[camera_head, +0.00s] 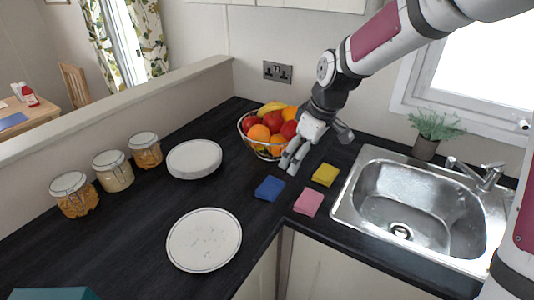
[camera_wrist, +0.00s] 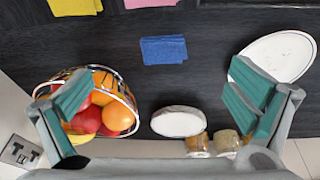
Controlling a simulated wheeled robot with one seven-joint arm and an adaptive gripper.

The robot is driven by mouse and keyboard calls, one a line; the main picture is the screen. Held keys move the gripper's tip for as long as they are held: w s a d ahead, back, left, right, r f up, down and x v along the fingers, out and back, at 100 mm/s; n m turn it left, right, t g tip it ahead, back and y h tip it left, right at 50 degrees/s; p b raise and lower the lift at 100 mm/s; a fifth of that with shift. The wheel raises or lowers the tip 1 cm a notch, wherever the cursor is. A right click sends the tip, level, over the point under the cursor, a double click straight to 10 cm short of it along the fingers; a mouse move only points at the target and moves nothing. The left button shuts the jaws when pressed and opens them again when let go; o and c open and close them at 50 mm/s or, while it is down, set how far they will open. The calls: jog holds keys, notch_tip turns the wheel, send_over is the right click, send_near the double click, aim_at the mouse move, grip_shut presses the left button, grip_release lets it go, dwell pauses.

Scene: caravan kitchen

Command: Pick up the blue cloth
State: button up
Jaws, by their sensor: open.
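The blue cloth (camera_head: 269,188) lies folded flat on the dark counter, left of the pink cloth (camera_head: 308,202) and the yellow cloth (camera_head: 325,175). In the wrist view the blue cloth (camera_wrist: 164,50) shows whole at the upper middle, with bare counter around it. My gripper (camera_head: 292,165) hangs above the counter, beside the fruit basket and a little above and behind the blue cloth in the head view. In the wrist view my gripper (camera_wrist: 160,105) has its teal-padded fingers wide apart with nothing between them.
A wire fruit basket (camera_head: 247,128) stands close to my gripper. A plate (camera_head: 204,240), a stack of plates (camera_head: 194,159) and jars (camera_head: 113,170) are to the left. The sink (camera_head: 405,208) and a potted plant (camera_head: 426,145) are to the right. The counter's front edge is near the cloths.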

jog(key=w+a+f+n+y, duration=0.1)
jog(key=w+a+f+y, duration=0.1)
jog(key=w+f, duration=0.1)
jog(key=p, duration=0.1)
send_over(272, 185)
jog(key=d, duration=0.2)
jog(key=f, duration=0.8)
jog(key=shift+s+a+f, duration=0.1)
jog(key=shift+s+f, duration=0.25)
jog(key=shift+s, duration=0.05)
jog(key=x, duration=0.2)
jog(key=p+x, duration=0.1)
jog(key=x, duration=0.1)
jog(key=shift+s, duration=0.35)
jog(key=shift+w+a+f, duration=0.15)
jog(key=shift+w+f, duration=0.05)
jog(key=shift+f, duration=0.4)
jog(key=c, duration=1)
